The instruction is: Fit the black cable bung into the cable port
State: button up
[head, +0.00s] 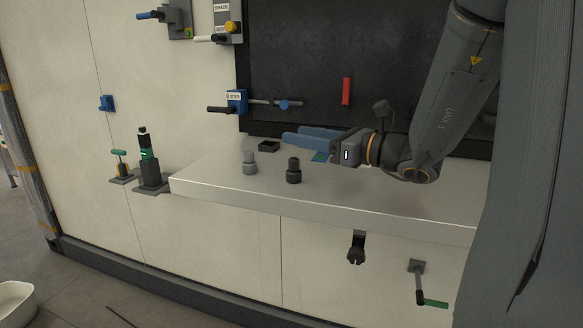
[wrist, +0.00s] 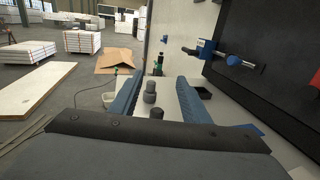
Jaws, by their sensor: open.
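The black bung (head: 293,171) stands upright on the pale shelf, to the right of a similar grey piece (head: 250,164). In the wrist view, a dark top (wrist: 157,113) and the grey piece (wrist: 149,93) show between my fingers. My gripper (head: 292,136) has blue fingers pointing left above the shelf, behind and above the bung in the head view. The fingers are apart, with nothing held, and they also show in the wrist view (wrist: 160,78). I cannot tell for sure which fitting is the cable port; a small black open box (head: 269,146) lies at the shelf's back.
The shelf (head: 360,205) juts from a white wall below a dark panel (head: 300,60). A blue clamp (head: 237,101) with a rod and a red handle (head: 346,91) stick out above. A green-black fitting (head: 148,160) stands left. The shelf's left end is bare.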

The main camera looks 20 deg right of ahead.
aim_at(298, 164)
jog(key=f, duration=0.4)
jog(key=f+p, duration=0.1)
jog(key=f, duration=0.1)
jog(key=shift+d+f, duration=0.35)
jog(key=shift+d, duration=0.05)
jog(key=shift+a+f, duration=0.1)
jog(key=shift+f, duration=0.25)
jog(key=p+x, duration=0.2)
jog(key=x, duration=0.5)
jog(key=shift+w+a+r+p, duration=0.1)
jog(key=shift+w+p, duration=0.05)
jog(key=shift+p, duration=0.15)
grip_shut()
